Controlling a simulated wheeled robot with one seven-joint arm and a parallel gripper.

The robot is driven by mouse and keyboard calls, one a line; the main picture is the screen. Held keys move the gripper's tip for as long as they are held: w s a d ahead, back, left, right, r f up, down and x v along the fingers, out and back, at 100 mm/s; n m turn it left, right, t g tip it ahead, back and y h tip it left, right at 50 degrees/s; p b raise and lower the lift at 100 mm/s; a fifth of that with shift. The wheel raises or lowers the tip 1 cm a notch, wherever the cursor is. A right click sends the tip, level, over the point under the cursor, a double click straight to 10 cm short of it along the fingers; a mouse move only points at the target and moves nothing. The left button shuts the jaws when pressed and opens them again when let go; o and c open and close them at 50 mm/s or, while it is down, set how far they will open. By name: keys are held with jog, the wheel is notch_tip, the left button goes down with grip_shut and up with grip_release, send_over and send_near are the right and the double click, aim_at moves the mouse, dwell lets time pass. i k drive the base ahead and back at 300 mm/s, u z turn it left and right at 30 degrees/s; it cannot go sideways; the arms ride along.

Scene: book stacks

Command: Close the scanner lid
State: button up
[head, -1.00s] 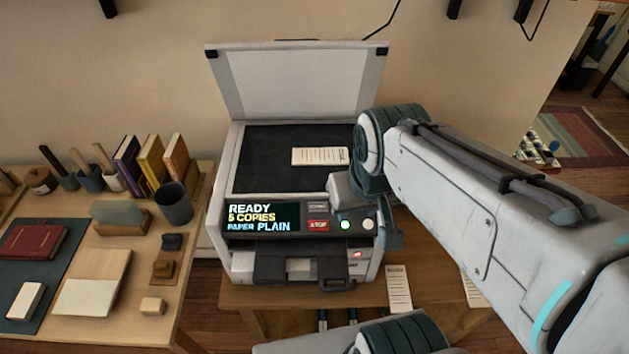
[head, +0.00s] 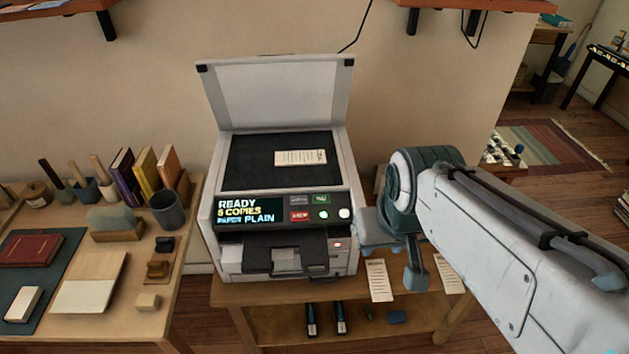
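The scanner (head: 345,200) stands on a small wooden table. Its pale lid (head: 278,98) is open, tilted up and back near the wall. A printed slip of paper (head: 300,157) lies on the dark scanning bed (head: 250,165). The panel display (head: 247,211) reads READY, a copies line and PAPER PLAIN. My gripper (head: 398,252) is just right of the scanner's front corner, apart from the lid and lower than it. The wrist hides much of it, and its finger opening does not show clearly.
A desk (head: 190,215) with books, a dark cup (head: 168,209) and a stationery block stands to the left. Paper slips (head: 379,280) lie on the table right of the scanner. Wall shelves (head: 480,5) hang above. Open floor lies to the right.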

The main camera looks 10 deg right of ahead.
aim_at(270, 92)
jog(key=z, duration=1.05)
jog(key=k, duration=1.05)
jog(key=u, duration=1.1)
jog(key=i, duration=0.75)
jog(key=u, duration=0.6)
jog(key=i, duration=0.45)
jog(key=z, duration=0.1)
